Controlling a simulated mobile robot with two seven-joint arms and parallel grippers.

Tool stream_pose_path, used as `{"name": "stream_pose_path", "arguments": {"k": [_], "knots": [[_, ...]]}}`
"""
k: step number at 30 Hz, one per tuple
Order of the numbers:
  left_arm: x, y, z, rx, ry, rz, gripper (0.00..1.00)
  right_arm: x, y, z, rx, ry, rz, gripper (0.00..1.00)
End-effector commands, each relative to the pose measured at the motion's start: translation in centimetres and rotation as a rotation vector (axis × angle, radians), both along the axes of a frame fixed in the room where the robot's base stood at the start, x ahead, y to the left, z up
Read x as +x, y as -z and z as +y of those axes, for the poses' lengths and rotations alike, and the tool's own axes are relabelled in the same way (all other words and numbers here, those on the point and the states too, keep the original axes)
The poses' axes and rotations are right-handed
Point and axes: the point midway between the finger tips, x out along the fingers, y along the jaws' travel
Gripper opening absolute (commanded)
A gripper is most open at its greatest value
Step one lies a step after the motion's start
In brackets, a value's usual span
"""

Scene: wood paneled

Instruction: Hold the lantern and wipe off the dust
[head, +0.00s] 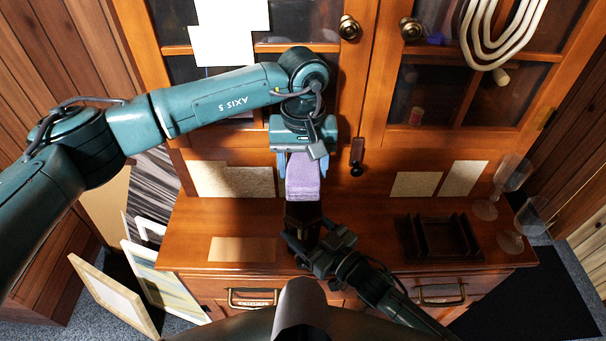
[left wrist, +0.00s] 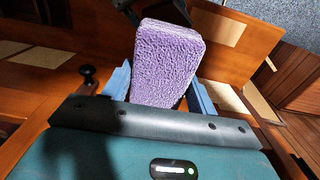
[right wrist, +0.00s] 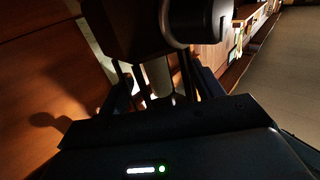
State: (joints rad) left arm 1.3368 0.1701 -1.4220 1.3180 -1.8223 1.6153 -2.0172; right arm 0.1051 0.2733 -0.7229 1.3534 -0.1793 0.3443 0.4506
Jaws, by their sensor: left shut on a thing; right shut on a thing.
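A purple, rough-textured sponge or cloth block (head: 303,188) is held between the blue fingers of my left gripper (head: 300,166). It also fills the middle of the left wrist view (left wrist: 168,62). The dark lantern (head: 301,214) is just below the block in the head view, and I cannot tell if they touch. My right gripper (head: 318,243) is shut on the lantern, whose dark body and thin posts (right wrist: 132,82) show between the fingers in the right wrist view. Much of the lantern is hidden by shadow, the block and the gripper. Dust cannot be made out.
A wooden cabinet has a ledge (head: 370,250) under glass doors. A dark tray (head: 440,238) and clear glasses (head: 515,225) stand on the right of the ledge. Framed pictures (head: 115,295) lean at lower left. A dark handle (head: 356,158) sticks out near my left gripper.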

Motion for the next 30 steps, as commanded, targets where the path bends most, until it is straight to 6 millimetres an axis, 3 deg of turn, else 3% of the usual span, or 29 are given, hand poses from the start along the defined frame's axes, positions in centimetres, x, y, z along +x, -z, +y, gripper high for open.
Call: {"name": "stream_pose_path", "arguments": {"k": [1,13,29,30], "knots": [[0.0,-0.5,0.0,0.0,0.0,-0.002,0.35,-0.3,0.8,-0.1,-0.011,0.001,0.017,0.43],[0.0,-3.7,0.0,-0.001,-0.001,-0.001,0.35,-0.3,0.8,-0.1,-0.011,0.001,0.017,0.43],[0.0,-4.0,0.0,0.0,-0.001,0.0,0.35,-0.3,0.8,-0.1,-0.011,0.001,0.016,0.43],[0.0,-4.0,0.0,0.0,-0.001,0.0,0.35,-0.3,0.8,-0.1,-0.011,0.001,0.016,0.68]]}}
